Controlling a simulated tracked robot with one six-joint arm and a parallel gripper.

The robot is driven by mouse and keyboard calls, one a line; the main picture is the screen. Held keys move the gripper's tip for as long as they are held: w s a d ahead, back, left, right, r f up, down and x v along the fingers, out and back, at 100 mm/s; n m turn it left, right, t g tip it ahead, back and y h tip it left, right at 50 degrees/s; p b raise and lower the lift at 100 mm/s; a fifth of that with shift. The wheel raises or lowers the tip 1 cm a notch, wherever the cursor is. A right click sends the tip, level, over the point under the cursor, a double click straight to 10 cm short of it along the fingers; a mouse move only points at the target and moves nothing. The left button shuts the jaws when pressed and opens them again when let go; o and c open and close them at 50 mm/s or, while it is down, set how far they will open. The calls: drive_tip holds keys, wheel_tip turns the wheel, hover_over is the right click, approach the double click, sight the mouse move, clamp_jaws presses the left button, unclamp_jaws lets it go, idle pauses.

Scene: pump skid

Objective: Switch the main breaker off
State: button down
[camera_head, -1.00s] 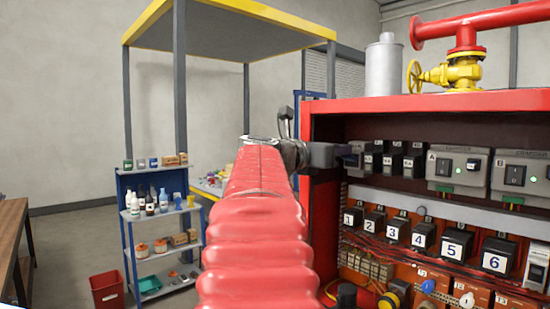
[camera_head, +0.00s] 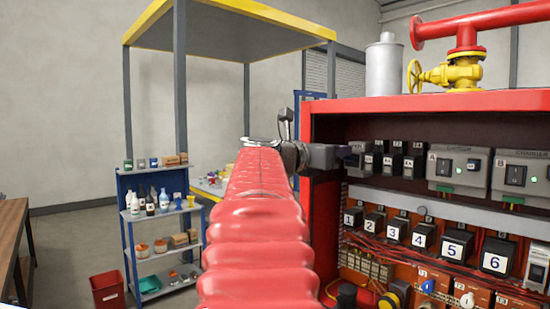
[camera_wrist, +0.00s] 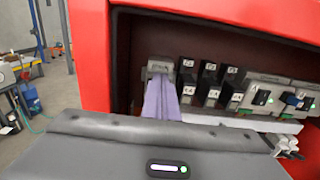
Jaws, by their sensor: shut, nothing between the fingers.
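The grey breaker (camera_wrist: 160,66) at the left end of the cabinet's top row is the likely main breaker. Its upper part shows in the wrist view, while its lower front is hidden behind my fingers. No label on it is readable, and I cannot tell its lever position. My gripper (camera_wrist: 164,84) is shut, with pale purple fingers pointing at this breaker's front. Whether they touch it I cannot tell.
Black breakers (camera_wrist: 208,82) stand close to the right of my fingers. Beyond are grey switch boxes (camera_head: 458,170) with green lights. The red cabinet's left wall (camera_wrist: 92,60) is close on the left. Numbered black units (camera_head: 452,246) sit below a grey rail.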

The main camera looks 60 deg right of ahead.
drive_tip(key=shift+f, duration=0.6)
drive_tip(key=v, duration=0.7)
drive_tip(key=shift+r, duration=0.3)
idle(0.5)
idle(0.4)
